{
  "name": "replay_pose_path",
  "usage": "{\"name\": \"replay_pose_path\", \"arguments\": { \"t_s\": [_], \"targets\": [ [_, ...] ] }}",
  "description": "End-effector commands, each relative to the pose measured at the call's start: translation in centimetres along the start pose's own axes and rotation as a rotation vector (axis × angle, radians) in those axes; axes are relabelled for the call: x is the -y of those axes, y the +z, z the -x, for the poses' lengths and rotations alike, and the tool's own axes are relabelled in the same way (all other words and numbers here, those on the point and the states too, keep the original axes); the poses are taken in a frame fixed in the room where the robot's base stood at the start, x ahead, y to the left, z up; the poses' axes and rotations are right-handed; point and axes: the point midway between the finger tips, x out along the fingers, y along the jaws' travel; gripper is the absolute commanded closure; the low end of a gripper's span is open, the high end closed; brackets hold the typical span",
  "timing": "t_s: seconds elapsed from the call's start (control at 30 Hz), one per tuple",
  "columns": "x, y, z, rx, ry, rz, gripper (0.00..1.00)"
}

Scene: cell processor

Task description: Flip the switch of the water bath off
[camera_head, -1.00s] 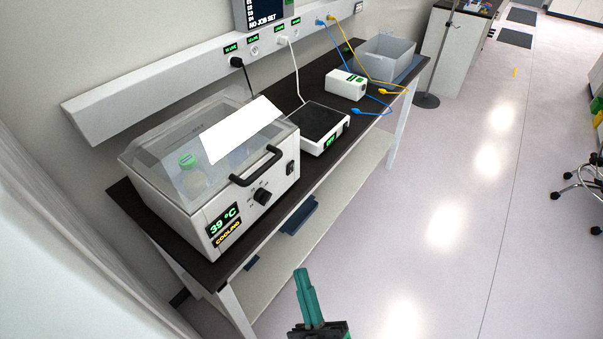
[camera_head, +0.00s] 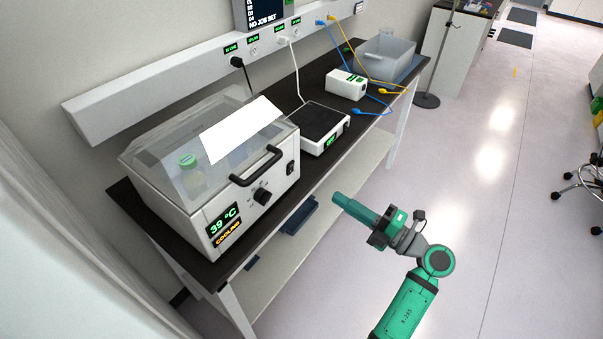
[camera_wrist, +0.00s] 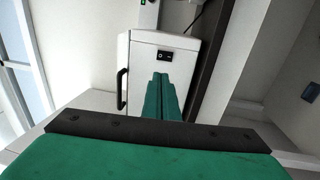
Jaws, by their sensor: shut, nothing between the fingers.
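The water bath (camera_head: 181,222) is a white box with a clear lid at the left end of the dark bench. Its front has a black handle, a round knob and a display reading 39 °C COOLING. A small black switch (camera_head: 290,168) sits at the right end of the front; it also shows in the wrist view (camera_wrist: 165,56). I cannot tell the switch's position. My gripper (camera_head: 337,198) is shut and empty, in front of the bench, to the right of and apart from the bath. In the wrist view its green fingers (camera_wrist: 162,78) point toward the panel below the switch.
A flat black-topped device (camera_head: 318,124) stands right of the bath. A small white box (camera_head: 346,85) with cables and a grey bin (camera_head: 384,60) stand further back on the bench. A lower shelf (camera_head: 275,255) runs under it. The floor on the right is open.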

Motion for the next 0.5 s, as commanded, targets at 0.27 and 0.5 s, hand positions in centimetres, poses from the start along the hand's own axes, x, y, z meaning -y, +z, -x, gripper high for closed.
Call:
{"name": "replay_pose_path", "arguments": {
  "t_s": [0.27, 0.5],
  "targets": [
    [-0.12, 0.43, 0.16, 0.000, -0.014, 0.003, 1.00],
    [-0.12, 0.38, -0.36, -0.002, -0.013, 0.003, 1.00]
  ]
}}
